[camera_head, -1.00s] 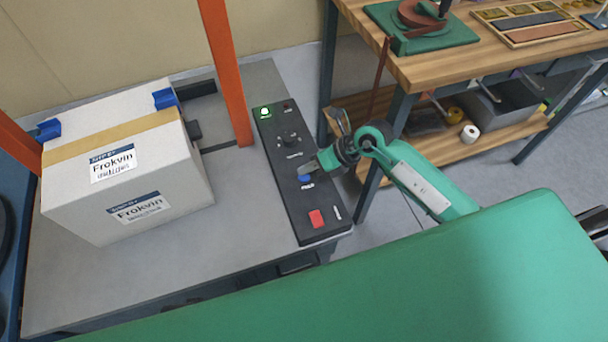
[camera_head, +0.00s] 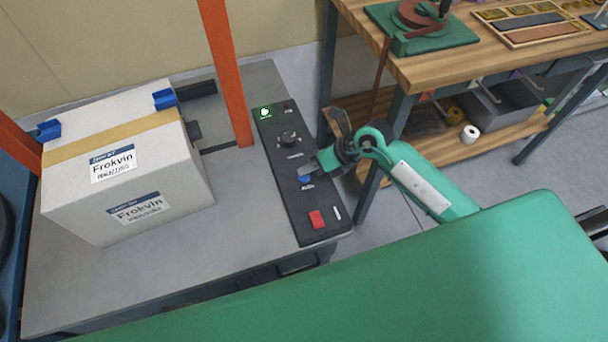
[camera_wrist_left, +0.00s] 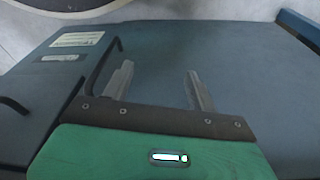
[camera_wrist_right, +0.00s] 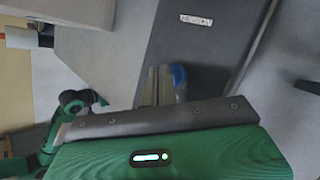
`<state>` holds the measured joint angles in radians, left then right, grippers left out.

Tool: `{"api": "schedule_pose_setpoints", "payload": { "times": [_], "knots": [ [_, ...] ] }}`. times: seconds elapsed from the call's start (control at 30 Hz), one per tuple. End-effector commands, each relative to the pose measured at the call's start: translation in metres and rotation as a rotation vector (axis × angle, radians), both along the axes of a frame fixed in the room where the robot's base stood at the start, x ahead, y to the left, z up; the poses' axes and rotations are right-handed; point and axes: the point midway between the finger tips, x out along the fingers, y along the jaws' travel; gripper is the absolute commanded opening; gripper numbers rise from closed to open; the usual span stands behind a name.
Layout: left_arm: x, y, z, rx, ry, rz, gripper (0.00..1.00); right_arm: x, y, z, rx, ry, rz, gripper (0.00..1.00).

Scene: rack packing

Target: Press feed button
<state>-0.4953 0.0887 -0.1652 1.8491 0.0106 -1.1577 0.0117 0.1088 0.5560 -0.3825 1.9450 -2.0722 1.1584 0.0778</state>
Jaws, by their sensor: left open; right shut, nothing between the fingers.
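The blue button (camera_head: 304,179) is on the black control panel (camera_head: 284,209); the small label beside it is too blurred to read. My right gripper (camera_head: 313,168) is shut and empty, with its fingertips right at the blue button and partly over it. In the right wrist view, the shut fingers (camera_wrist_right: 158,86) stand beside the blue button (camera_wrist_right: 179,75); I cannot tell whether they press it. My left gripper (camera_wrist_left: 160,86) is open and empty in the left wrist view, above a dark blue-grey surface. It is not seen in the head view.
A red button (camera_head: 317,219), a knob (camera_head: 288,138) and a lit green lamp (camera_head: 265,112) share the panel. A taped white box (camera_head: 150,180) stands left, beside an orange post (camera_head: 226,70). A wooden workbench (camera_head: 440,65) stands at the right.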

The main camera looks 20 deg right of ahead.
Motion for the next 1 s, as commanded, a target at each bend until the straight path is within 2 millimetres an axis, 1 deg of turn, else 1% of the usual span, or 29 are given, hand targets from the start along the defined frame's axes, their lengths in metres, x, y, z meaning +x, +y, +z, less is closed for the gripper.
{"api": "schedule_pose_setpoints", "payload": {
  "times": [0.73, 1.0],
  "knots": [
    [-0.0005, -0.0002, -0.0005, 0.000, 0.001, 0.000, 0.59, 0.0000, 0.0000, -0.0002, 0.000, 0.000, 0.000, 0.00],
    [-0.0006, -0.0002, -0.0042, 0.000, 0.002, 0.000, 0.59, -0.0003, -0.0001, -0.0083, -0.001, 0.001, 0.001, 0.00]
  ]
}}
